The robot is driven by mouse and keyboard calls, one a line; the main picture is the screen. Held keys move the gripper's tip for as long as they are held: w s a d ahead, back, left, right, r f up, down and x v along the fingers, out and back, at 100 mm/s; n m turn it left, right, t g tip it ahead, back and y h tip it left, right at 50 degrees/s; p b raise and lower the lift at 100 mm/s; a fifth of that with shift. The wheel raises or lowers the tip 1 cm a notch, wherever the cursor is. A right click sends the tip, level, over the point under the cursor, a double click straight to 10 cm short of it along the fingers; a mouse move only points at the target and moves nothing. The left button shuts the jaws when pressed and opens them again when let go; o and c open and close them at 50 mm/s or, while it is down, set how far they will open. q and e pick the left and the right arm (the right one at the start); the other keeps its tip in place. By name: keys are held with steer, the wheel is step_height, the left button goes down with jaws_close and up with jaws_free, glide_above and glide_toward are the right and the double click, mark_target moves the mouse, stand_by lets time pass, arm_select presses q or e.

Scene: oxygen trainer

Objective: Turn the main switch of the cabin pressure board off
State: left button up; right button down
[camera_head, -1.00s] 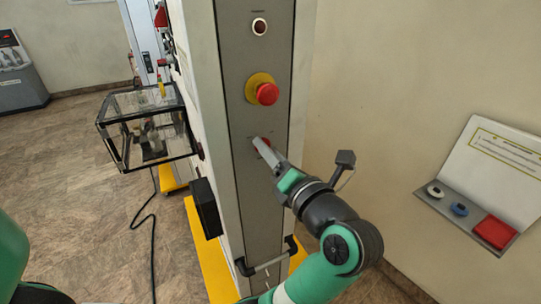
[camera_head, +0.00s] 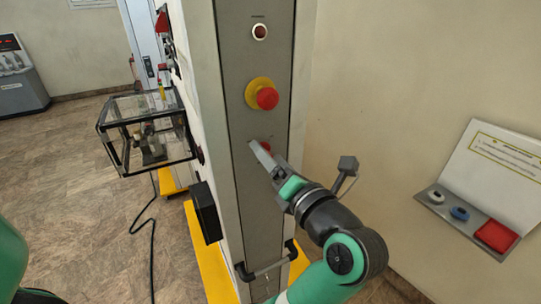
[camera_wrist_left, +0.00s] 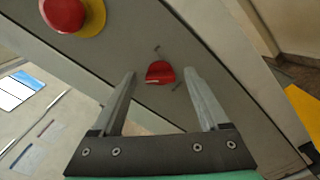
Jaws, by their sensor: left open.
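The red main switch (camera_head: 265,147) is on the narrow grey panel, below the red mushroom button, partly hidden by my gripper. In the left wrist view the red switch (camera_wrist_left: 160,70) sits between the spread fingers, with small dark marks on the panel beside it. My left gripper (camera_head: 262,156) is open, its fingers pointing at the panel around the switch; it also shows in the left wrist view (camera_wrist_left: 160,78). I cannot tell whether either finger touches the switch. My right gripper is not in view.
A red mushroom button on a yellow base (camera_head: 266,97) and a round indicator (camera_head: 259,31) are above the switch. A black handle (camera_head: 266,267) is lower on the panel. A clear box (camera_head: 118,112) juts out left. A wall console (camera_head: 470,221) is at right.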

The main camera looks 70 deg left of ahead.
arm_select(q)
steer(key=w+d, duration=0.1)
steer(key=d, duration=1)
steer(key=shift+b, duration=0.4)
